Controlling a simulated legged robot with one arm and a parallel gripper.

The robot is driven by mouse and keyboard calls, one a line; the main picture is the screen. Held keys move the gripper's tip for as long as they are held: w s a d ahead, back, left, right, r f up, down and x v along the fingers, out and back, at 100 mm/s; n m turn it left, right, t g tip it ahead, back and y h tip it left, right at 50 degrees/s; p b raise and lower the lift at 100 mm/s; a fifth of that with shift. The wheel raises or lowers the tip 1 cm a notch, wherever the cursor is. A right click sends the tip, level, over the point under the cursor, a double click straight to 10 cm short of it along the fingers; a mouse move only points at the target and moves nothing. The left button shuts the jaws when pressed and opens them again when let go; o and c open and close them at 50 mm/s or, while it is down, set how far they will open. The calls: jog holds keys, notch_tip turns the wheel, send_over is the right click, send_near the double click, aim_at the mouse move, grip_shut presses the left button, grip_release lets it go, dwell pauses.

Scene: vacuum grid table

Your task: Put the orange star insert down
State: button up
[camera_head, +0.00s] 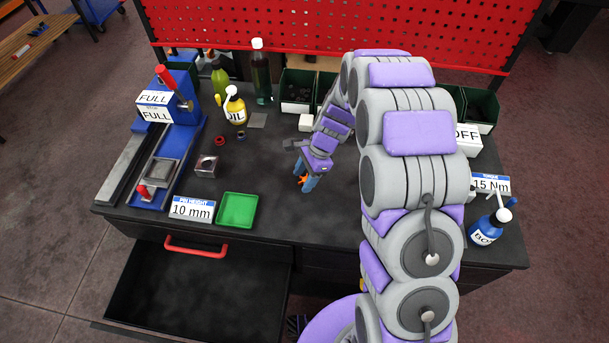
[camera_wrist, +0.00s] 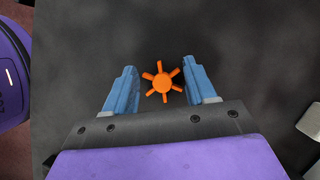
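The orange star insert (camera_wrist: 162,83) is a small hub with several short arms. In the wrist view it lies between the two blue fingers of my gripper (camera_wrist: 160,68), with a gap to the left finger and a very narrow one to the right. The fingers are apart and do not appear to clamp it. In the head view my gripper (camera_head: 306,184) points down at the middle of the dark table, and the insert (camera_head: 302,181) shows orange by the fingertips, partly hidden. It seems to be at the table surface, but its exact height cannot be told.
A blue vise-like fixture (camera_head: 168,155) is farther left. Bottles and dark bins (camera_head: 297,91) line the back. An open drawer (camera_head: 195,290) juts out at the front. The table around the insert is clear.

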jog(key=shift+o, duration=1.2)
jog(key=p+v, duration=0.3)
jog(key=v, duration=0.9)
jog(key=s+d+r+n+h, duration=0.1)
jog(key=s+r+n, duration=0.35)
jog(key=s, duration=0.35)
jog(key=s+d+r+n+h, duration=0.1)
jog(key=s+d+r+n, duration=0.15)
jog(key=s+r, duration=0.5)
jog(key=s+d+r+n+h, duration=0.1)
jog(key=s+n, duration=0.6)
jog(key=s, duration=1.3)
jog(key=shift+d+r+h, duration=0.15)
jog(key=shift+d+h, duration=0.45)
jog(key=shift+d, duration=0.5)
jog(key=shift+c, duration=0.4)
